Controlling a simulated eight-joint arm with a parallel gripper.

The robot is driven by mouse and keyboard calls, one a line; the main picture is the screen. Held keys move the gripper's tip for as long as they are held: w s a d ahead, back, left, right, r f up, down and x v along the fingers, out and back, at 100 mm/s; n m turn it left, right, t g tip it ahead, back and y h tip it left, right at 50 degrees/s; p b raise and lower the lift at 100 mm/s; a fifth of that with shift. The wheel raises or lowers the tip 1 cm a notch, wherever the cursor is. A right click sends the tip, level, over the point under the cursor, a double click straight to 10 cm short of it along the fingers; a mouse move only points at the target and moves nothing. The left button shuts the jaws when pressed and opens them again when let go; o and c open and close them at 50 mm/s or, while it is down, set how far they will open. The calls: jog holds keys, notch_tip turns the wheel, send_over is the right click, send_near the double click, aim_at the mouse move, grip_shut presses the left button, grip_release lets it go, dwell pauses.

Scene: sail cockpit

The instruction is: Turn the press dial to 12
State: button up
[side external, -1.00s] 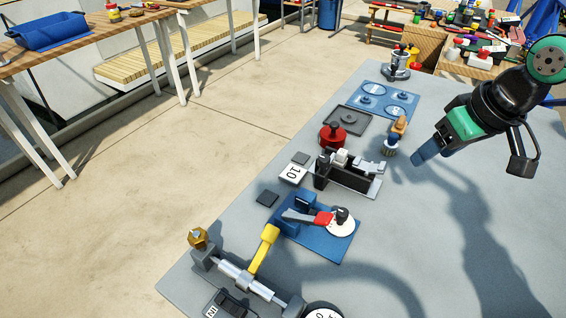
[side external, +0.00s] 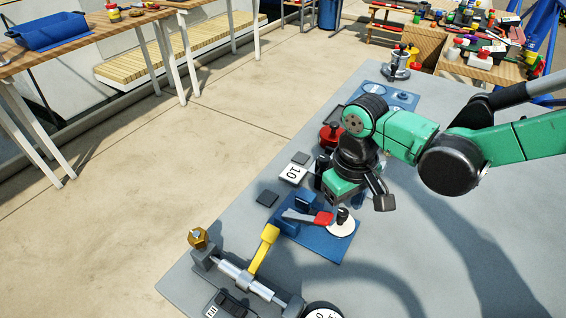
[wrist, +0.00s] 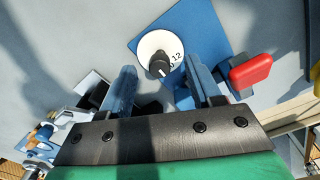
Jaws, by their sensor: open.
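The press dial (side external: 341,229) is a white disc with a black knob (side external: 342,214), on a blue base plate (side external: 322,245) with a red-handled lever (side external: 322,218). In the wrist view the dial (wrist: 150,42) shows "12" at its right edge and another mark, perhaps 0, beside the knob (wrist: 159,64). I cannot tell exactly where the knob points. My gripper (wrist: 158,72) is open, its two blue fingers apart on either side of the knob in that view. Nothing is between them that looks gripped. In the side view my gripper is above and behind the dial; its fingertips are hidden.
A yellow-handled clamp device (side external: 263,250) stands at the near left. A "10" tile (side external: 292,174) and a dark pad (side external: 267,199) lie left of the press. A red knob (side external: 328,136) is partly behind my arm. The grey table is clear at right.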

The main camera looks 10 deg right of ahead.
jog(key=shift+f, duration=0.45)
grip_shut()
jog(key=shift+n, duration=0.3)
jog(key=n, duration=0.3)
jog(key=shift+d+n, duration=0.1)
jog(key=shift+n, duration=2)
